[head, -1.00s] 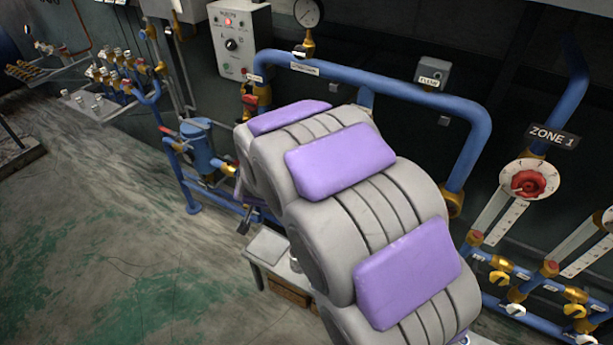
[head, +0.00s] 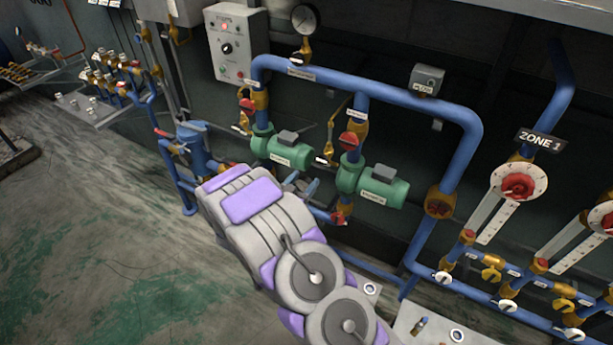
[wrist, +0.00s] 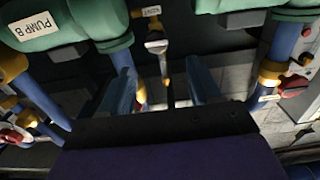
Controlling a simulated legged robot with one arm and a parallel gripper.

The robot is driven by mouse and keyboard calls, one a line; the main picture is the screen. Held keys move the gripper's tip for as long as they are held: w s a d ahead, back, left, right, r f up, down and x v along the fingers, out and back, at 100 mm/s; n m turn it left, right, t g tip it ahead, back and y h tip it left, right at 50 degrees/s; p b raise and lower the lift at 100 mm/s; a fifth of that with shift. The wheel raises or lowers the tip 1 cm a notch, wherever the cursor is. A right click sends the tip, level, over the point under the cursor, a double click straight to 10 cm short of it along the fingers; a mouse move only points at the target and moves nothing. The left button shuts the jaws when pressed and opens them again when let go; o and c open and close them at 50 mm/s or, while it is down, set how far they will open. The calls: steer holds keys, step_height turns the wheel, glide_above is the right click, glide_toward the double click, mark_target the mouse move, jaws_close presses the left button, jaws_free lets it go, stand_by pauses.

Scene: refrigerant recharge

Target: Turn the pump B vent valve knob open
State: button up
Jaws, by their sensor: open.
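In the wrist view, a green pump labelled PUMP B (wrist: 14,62) fills the upper left. A small brass valve with a pale knob (wrist: 157,45) hangs at upper centre under a small tag (wrist: 151,11) that seems to read VENT. My gripper (wrist: 162,88) is open, with its two blue-grey fingers on either side of the space below this knob. It is empty, and I see no contact with the knob. In the head view, my gripper (head: 304,186) is partly hidden by my arm, below two green pumps (head: 285,151) (head: 376,191). A brass valve with a pale knob (head: 322,160) sits between them.
Blue pipes (head: 465,150) surround the pumps. Red-handled valves (head: 349,140) stand close by. A control box (head: 235,45) and pressure gauge (head: 304,18) are behind. ZONE 1 dial (head: 517,184) and yellow valves are at right. Open floor (head: 90,250) lies at left.

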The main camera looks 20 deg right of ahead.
mark_target(322, 161)
steer(key=x, duration=0.5)
steer(key=shift+s+d, duration=0.1)
steer(key=shift+d, duration=0.4)
steer(key=shift+w+d, duration=0.4)
steer(key=shift+w, duration=0.15)
steer(key=x, duration=0.2)
steer(key=shift+w+d+b, duration=0.2)
steer(key=shift+d+b, duration=0.1)
steer(key=shift+d, duration=0.3)
steer(key=c, duration=0.4)
steer(key=shift+a+f, duration=0.1)
steer(key=c, duration=0.6)
steer(key=shift+c, duration=0.2)
